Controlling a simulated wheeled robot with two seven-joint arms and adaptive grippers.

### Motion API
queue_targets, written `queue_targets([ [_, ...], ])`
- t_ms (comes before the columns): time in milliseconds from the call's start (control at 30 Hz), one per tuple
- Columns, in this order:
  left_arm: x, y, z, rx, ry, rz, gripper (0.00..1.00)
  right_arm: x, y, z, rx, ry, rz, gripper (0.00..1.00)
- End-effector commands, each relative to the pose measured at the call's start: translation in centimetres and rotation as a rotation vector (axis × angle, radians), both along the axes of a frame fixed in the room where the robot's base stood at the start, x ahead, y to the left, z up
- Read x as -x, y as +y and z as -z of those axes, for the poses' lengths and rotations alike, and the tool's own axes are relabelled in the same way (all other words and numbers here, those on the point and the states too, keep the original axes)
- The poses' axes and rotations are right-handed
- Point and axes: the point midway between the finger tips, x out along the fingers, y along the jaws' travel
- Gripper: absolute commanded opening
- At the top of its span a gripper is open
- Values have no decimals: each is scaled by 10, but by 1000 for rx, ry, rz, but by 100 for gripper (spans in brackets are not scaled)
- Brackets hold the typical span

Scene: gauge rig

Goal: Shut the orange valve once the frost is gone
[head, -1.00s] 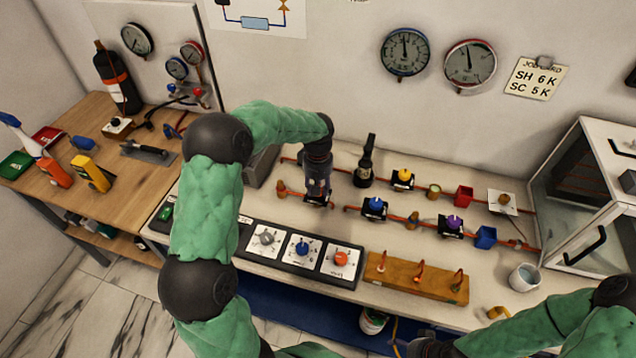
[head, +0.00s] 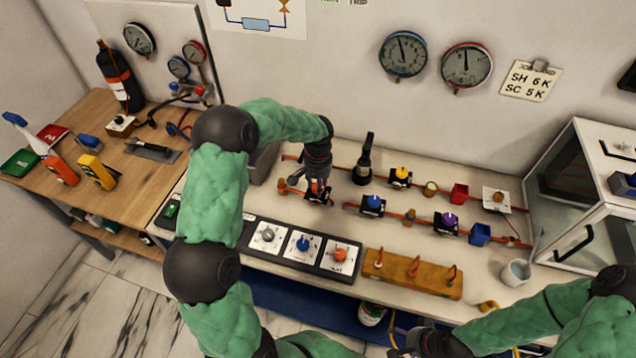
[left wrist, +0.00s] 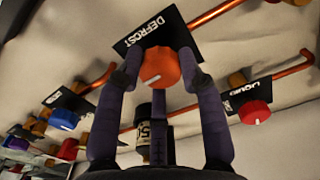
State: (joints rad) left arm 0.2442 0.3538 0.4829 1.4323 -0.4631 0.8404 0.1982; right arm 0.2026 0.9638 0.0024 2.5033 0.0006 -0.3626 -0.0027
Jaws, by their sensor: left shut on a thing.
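The orange valve knob (left wrist: 160,68) sits on a black plate labelled DEFROST (left wrist: 147,34). My left gripper (left wrist: 160,75) is shut on this knob, one finger on each side. A pale mark on the knob points to the lower left in the left wrist view. In the head view the left gripper (head: 318,196) is over the pipe row and mostly hides the valve. The copper pipe (left wrist: 215,13) by the plate looks bare, with no white frost that I can make out. My right gripper (head: 425,342) is low in the head view, its fingers unclear.
Red LIQUID knob (left wrist: 254,112) and blue knob (left wrist: 63,120) flank the valve. A dark bottle (head: 365,160) stands behind. A control panel (head: 303,247) and wooden block (head: 412,272) lie in front. Two large gauges (head: 403,55) (head: 466,67) hang on the wall.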

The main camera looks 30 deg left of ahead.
Motion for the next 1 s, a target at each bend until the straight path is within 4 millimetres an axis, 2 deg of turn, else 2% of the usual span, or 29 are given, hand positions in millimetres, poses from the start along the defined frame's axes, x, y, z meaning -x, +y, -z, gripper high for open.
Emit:
queue_targets([
  [233, 0, 0, 0, -1, -1, 62, 6, 0, 0, -3, 0, 0, 0, 77],
  [700, 0, 0, 0, -1, -1, 74, 6, 0, 0, -3, 0, 0, 0, 77],
  [733, 0, 0, 0, -1, -1, 74, 44, 0, 0, -3, 0, 0, 0, 77],
  [800, 0, 0, 0, -1, -1, 74, 62, 0, 0, -3, 0, 0, 0, 77],
  [1000, 0, 0, 0, 0, -1, 73, 62, 0, 0, -3, 0, 0, 0, 77],
])
